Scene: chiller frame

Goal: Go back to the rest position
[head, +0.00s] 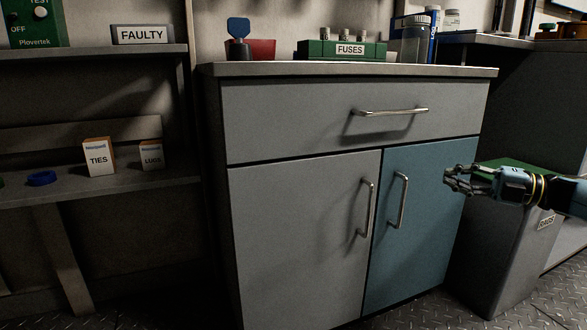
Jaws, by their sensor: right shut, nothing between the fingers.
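My right gripper (460,179) reaches in from the right edge in the head view. It is shut and empty, in front of the right side of the blue cabinet door (425,230). It is apart from the door's handle (398,200), which lies to its left. My left gripper is not in view.
A grey cabinet (290,240) with a shut drawer (290,115) and shut doors stands in the middle. The FUSES block (350,50) is on its top. A bin (500,260) stands behind my right arm. Shelves (90,185) at left hold a TIES box (98,158).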

